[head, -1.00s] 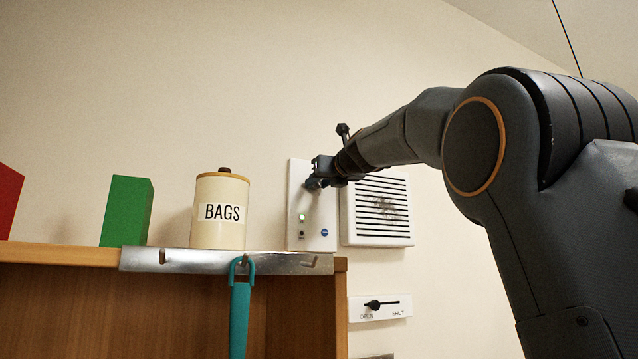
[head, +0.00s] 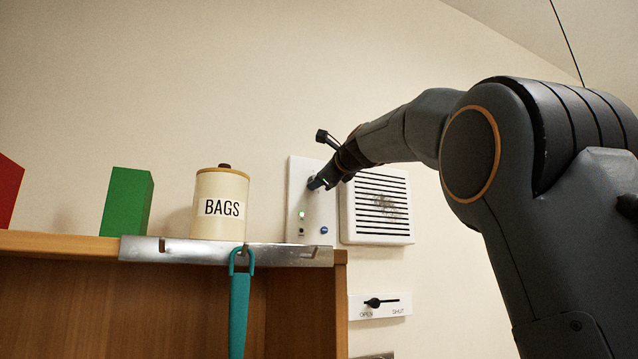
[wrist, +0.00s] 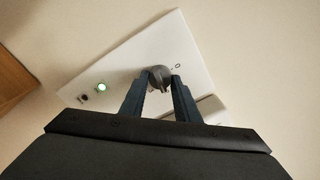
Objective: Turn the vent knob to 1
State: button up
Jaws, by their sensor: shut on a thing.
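The vent knob (wrist: 160,76) is a dark grey round knob on a white wall panel (wrist: 130,62). In the wrist view my gripper (wrist: 161,84) has one finger on each side of it and is shut on it. A short dash and a small 0-like mark show on the panel just right of the knob. I cannot read a 1 in either view. In the head view my gripper (head: 318,184) reaches the upper part of the same panel (head: 311,205) and hides most of the knob.
A green light (head: 302,216) and a blue button (head: 324,230) are low on the panel. A slatted vent (head: 376,208) is close on its right.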

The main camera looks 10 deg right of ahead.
jog(key=n+b, duration=0.3)
jog(key=n, duration=0.6)
jog(key=shift+n, duration=0.4)
dwell(0.4)
jog(key=o, duration=1)
jog(key=shift+o, duration=0.2)
jog(key=s+d+b, duration=0.1)
jog(key=s+b, duration=0.2)
jog(key=s, duration=0.4)
jog(key=shift+s+d+b, duration=0.25)
jog(key=shift+s+b, duration=0.1)
jog(key=shift+b, duration=0.05)
